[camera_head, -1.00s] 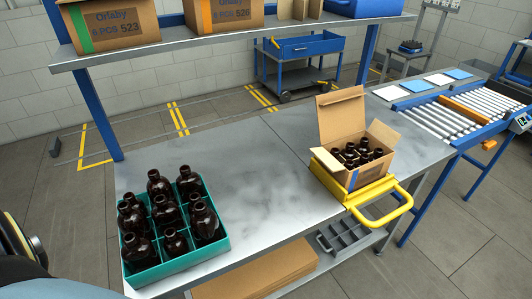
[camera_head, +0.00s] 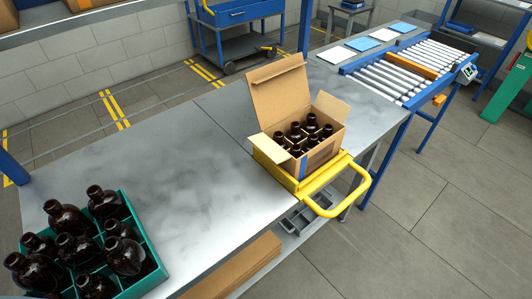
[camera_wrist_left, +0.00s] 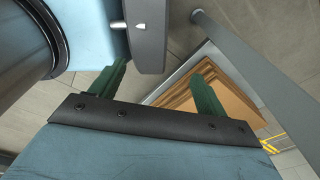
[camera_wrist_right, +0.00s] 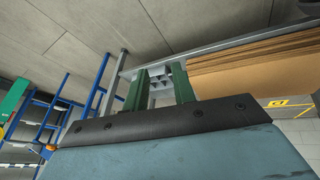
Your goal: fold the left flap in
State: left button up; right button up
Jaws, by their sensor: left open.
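An open cardboard box (camera_head: 318,150) with several dark amber bottles (camera_head: 303,133) in it stands in a yellow holder (camera_head: 300,183) at the table's front edge. Its left flap (camera_head: 267,145) sticks outward at the box's left side. The tall lid flap (camera_head: 279,93) stands up behind, and the right flap (camera_head: 332,107) is spread outward. My left gripper (camera_wrist_left: 158,90) is open and empty in the left wrist view. My right gripper (camera_wrist_right: 160,86) has a narrower gap between its fingers, with nothing held. Neither gripper shows in the head view, and neither wrist view shows the box.
A teal crate (camera_head: 152,280) of amber bottles stands at the table's left. The grey table (camera_head: 185,160) is clear between crate and box. The holder's yellow handle (camera_head: 345,203) juts past the front edge. Flat cardboard (camera_head: 235,272) lies below. A roller conveyor (camera_head: 405,72) is at the right.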

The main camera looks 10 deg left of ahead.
aim_at(266, 150)
jog(key=w+a+r+n+t+y+b, duration=0.1)
jog(key=w+a+r+t, duration=0.2)
jog(key=r, duration=0.5)
jog(key=w+a+r+n+t+b, duration=0.1)
jog(key=w+a+r+n, duration=0.15)
jog(key=w+r, duration=0.4)
jog(key=w+a+r+n+t+y+b, duration=0.15)
jog(key=a+r, duration=0.25)
jog(key=r, duration=0.5)
jog(key=w+a+r+n+t+y, duration=0.2)
jog(key=a+r+n+t+y, duration=0.25)
jog(key=a+r+n, duration=0.85)
jog(key=w+a+m, duration=0.1)
jog(key=w, duration=0.2)
jog(key=w+a+m+b, duration=0.1)
jog(key=w+a, duration=0.1)
jog(key=w, duration=0.2)
jog(key=w+a+r+m+b, duration=0.1)
jog(key=w+a, duration=0.1)
jog(key=w, duration=0.2)
jog(key=shift+a+r+y, duration=0.1)
jog(key=shift+a+y, duration=0.15)
jog(key=shift+y, duration=0.05)
pick_arm(q)
jog(key=a+f, duration=0.4)
jog(key=f, duration=0.1)
jog(key=shift+w+f+y, duration=0.3)
jog(key=shift+f, duration=0.1)
